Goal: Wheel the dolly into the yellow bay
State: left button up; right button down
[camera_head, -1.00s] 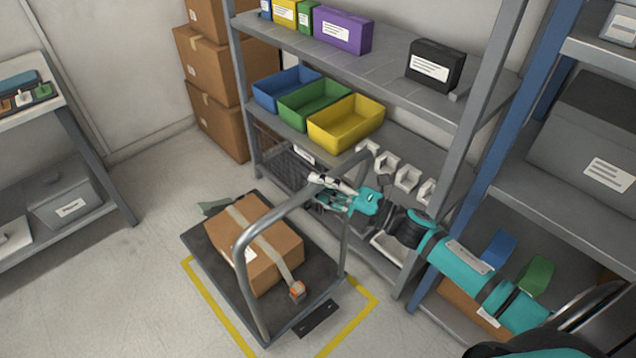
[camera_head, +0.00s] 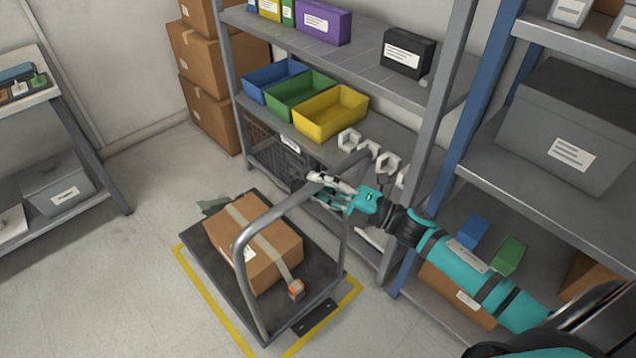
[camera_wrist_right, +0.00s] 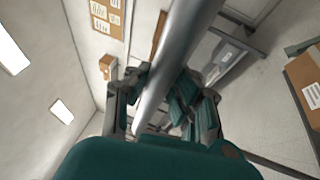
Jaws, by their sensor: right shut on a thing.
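The dolly (camera_head: 322,264) has a dark flat platform and a grey tube handle (camera_head: 272,213). It carries a taped cardboard box (camera_head: 262,235) with an orange-grey item on the tape's near end. The yellow bay is a floor outline (camera_head: 211,300). The platform overlaps it, with yellow lines showing along the left and near right sides; the far side is hidden. My right gripper (camera_head: 322,183) is shut on the handle's top bar, near its right end. In the right wrist view the bar (camera_wrist_right: 170,70) runs between the fingers (camera_wrist_right: 165,105). My left gripper is out of view.
A grey shelf rack (camera_head: 405,118) with coloured bins stands close behind and right of the dolly. A blue-post rack (camera_head: 446,178) stands at right. Stacked cartons (camera_head: 207,62) are at the back, a table (camera_head: 92,160) at left. Floor is free at left and front.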

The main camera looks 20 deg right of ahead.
jog(key=c, duration=1.5)
grip_release()
jog(key=shift+s+f, duration=0.1)
jog(key=shift+s, duration=0.05)
jog(key=shift+c, duration=0.2)
jog(key=o, duration=0.4)
jog(key=shift+s+d, duration=0.2)
jog(key=shift+o, duration=0.2)
jog(key=shift+w, duration=0.1)
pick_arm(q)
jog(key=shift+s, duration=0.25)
pick_arm(e)
jog(key=v, duration=1.2)
jog(key=shift+f, duration=0.1)
